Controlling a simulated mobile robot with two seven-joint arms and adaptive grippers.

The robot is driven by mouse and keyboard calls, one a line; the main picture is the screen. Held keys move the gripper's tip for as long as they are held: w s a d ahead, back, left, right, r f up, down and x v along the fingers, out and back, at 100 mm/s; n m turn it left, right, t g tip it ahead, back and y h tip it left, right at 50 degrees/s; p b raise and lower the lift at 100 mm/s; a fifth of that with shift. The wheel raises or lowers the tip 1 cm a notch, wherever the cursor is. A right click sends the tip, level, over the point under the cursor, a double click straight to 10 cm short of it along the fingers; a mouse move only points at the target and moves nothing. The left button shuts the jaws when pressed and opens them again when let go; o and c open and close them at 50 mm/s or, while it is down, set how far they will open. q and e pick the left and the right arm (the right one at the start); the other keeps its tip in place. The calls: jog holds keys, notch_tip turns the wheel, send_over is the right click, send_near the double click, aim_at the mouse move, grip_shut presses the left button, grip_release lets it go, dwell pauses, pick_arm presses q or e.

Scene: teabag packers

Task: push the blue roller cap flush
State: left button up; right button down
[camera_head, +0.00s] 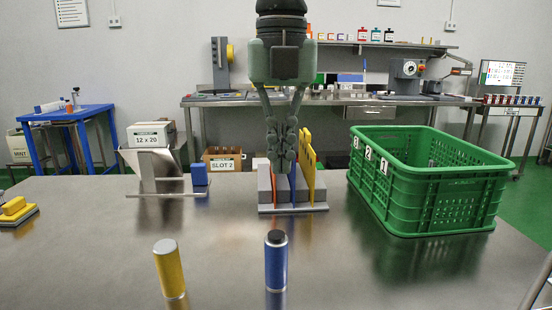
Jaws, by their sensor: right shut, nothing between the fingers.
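A blue roller (276,266) stands upright near the front of the steel table, right of the yellow roller. Its dark cap (276,238) sits on top; I cannot tell whether the cap is flush. My right gripper (283,166) hangs pointing down from the top, farther back than the blue roller and apart from it. Its fingers are shut with nothing between them, and they hide part of the grey divider rack behind. My left gripper is not in view.
A yellow roller (169,270) stands upright to the left. The grey rack (305,208) has upright coloured dividers. A green crate (445,208) stands at right, and a stand with a "12 x 20" box (151,136) at back left. The table between the rollers and the rack is clear.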

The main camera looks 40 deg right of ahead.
send_near(280, 239)
notch_tip(280, 239, down, 6)
jog(key=shift+r, duration=0.25)
jog(key=shift+f+p, duration=0.3)
jog(key=shift+f, duration=0.4)
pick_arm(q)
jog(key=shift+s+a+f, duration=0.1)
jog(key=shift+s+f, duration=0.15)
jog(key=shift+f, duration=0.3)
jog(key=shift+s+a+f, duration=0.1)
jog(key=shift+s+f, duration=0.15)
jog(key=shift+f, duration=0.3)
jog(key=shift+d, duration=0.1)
